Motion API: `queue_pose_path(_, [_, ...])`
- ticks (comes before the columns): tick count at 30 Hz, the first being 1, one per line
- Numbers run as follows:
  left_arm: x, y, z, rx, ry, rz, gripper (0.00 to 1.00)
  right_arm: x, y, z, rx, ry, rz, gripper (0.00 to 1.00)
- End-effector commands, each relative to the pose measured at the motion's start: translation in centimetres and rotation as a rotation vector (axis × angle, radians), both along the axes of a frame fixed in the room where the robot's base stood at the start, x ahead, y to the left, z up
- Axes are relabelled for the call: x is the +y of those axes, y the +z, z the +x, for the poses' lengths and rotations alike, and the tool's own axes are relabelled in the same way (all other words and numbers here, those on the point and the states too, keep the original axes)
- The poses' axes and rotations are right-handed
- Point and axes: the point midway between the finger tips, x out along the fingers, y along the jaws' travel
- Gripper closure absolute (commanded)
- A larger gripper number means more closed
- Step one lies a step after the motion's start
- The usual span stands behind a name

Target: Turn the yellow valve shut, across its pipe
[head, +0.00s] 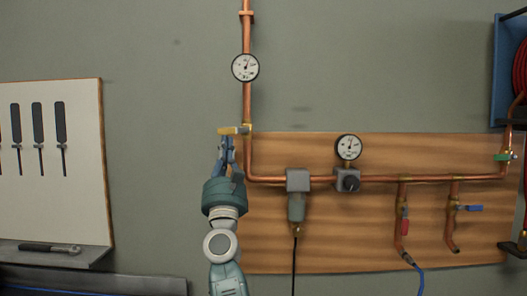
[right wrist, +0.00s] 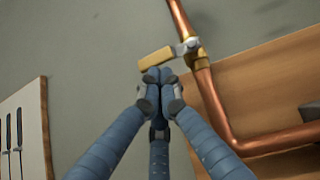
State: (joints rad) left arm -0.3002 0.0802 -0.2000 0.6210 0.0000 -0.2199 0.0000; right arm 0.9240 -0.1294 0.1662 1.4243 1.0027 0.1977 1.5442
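The yellow valve handle (head: 232,131) sticks out to the left from the vertical copper pipe (head: 248,105), lying across it. In the right wrist view the handle (right wrist: 155,58) is also roughly square to the pipe, joined at a brass valve body (right wrist: 197,62). My right gripper (head: 228,140) is just below the handle in the head view. In the wrist view its blue fingers (right wrist: 160,76) are drawn together, with their tips at the handle's lower edge. No part of the handle shows between them; I cannot tell whether they touch it. My left gripper is not in view.
A round gauge (head: 245,68) sits higher on the pipe. The pipe bends right along a wooden board (head: 340,230) with a second gauge (head: 348,147), a grey regulator (head: 298,180), and red and blue handles. A tool board (head: 85,170) hangs left; the wall between is clear.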

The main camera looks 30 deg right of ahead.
Motion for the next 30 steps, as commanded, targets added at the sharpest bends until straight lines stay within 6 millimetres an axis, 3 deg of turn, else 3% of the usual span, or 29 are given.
queue_pose_path(11, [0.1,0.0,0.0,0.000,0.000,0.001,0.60,0.2,-0.5,-0.3,0.002,0.002,0.001,1.00])
queue_pose_path(24, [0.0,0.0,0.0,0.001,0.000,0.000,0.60,2.9,-6.5,-5.6,0.004,0.002,0.000,1.00])
queue_pose_path(30, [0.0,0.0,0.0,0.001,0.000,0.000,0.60,3.7,-8.1,-7.2,0.002,0.001,-0.001,1.00])
